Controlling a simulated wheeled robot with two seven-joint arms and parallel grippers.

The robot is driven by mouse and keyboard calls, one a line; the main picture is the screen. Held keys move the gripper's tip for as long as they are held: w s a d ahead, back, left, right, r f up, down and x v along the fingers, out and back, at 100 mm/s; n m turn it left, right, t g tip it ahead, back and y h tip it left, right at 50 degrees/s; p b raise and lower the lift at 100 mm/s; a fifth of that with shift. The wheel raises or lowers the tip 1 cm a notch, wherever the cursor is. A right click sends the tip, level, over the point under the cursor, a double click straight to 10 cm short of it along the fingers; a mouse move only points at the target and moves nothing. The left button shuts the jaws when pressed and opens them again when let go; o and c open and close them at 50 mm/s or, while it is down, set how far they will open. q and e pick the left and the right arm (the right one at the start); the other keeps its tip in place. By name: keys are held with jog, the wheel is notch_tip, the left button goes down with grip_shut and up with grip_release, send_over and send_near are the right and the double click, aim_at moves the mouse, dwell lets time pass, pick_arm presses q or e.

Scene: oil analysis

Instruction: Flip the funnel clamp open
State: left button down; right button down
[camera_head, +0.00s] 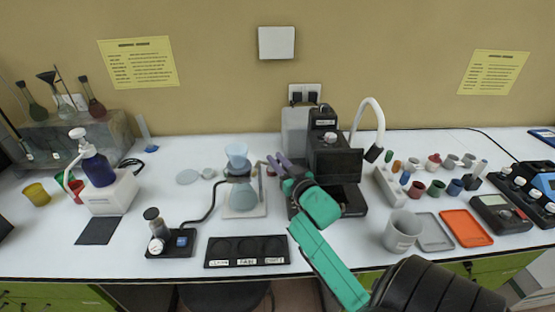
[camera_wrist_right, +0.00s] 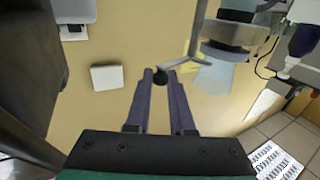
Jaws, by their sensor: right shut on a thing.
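The funnel assembly stands on a white base (camera_head: 259,209) in the middle of the bench. A pale blue funnel (camera_head: 237,153) sits at its top, above a grey-blue flask (camera_head: 241,197). The funnel clamp (camera_head: 238,170) is a grey band around the middle. In the right wrist view the clamp (camera_wrist_right: 226,52) is at upper right, with a thin metal lever (camera_wrist_right: 186,62) ending in a black knob (camera_wrist_right: 161,78). My right gripper (camera_head: 272,163), with purple fingers, is just right of the clamp; its fingers (camera_wrist_right: 160,76) are shut on the knob. My left gripper is not in view.
A black machine (camera_head: 335,162) stands close behind and right of my right gripper. A black tray (camera_head: 247,251) lies at the front edge. A grey beaker (camera_head: 402,232) is at the right. A blue pump bottle (camera_head: 97,170) stands at the left.

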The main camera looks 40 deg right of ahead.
jog(key=c, duration=0.8)
grip_release()
jog(key=shift+w, duration=0.1)
jog(key=shift+c, duration=0.2)
jog(key=shift+o, duration=0.4)
jog(key=shift+w+d+f, duration=0.1)
jog(key=shift+w+f, duration=0.05)
jog(key=s+a+b, duration=0.2)
jog(key=s+a, duration=0.1)
jog(key=s, duration=1.1)
jog(key=shift+s, duration=0.15)
